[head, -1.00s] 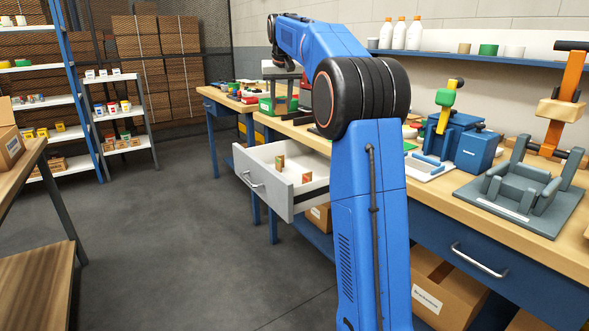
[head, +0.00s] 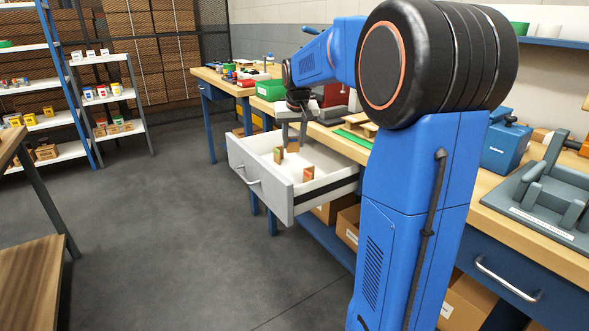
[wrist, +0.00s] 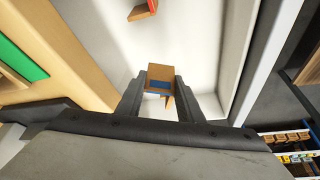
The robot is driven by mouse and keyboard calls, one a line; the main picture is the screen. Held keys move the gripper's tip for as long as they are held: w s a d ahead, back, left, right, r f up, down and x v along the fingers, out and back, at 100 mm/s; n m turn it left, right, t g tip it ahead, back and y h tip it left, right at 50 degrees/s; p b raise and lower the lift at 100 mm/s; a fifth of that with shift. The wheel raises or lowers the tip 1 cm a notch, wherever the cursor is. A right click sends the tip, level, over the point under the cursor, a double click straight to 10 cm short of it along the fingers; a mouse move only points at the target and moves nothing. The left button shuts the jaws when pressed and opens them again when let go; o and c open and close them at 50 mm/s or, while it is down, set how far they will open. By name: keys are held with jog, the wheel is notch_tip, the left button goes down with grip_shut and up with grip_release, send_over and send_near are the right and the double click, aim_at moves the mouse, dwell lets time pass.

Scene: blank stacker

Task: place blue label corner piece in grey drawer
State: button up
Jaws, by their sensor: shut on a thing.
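The blue label corner piece (wrist: 159,76) is a small tan wooden block with a blue patch. It sits between the two fingers of my gripper (wrist: 160,88) in the wrist view, with the white drawer interior behind it. In the head view my gripper (head: 293,132) points down over the far part of the open grey drawer (head: 270,196), and the held piece (head: 292,147) shows small at its fingertips. I cannot tell the gap between the piece and the drawer floor. Two other corner pieces (head: 279,155) (head: 308,173) stand in the drawer.
The wooden workbench (head: 345,150) runs behind the drawer, with a green bin (head: 270,90) on it. A grey fixture (head: 545,200) stands at the right.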

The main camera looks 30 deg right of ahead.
jog(key=shift+f, duration=4.25)
jog(key=shift+f, duration=0.1)
jog(key=o, duration=1)
jog(key=v, duration=1.2)
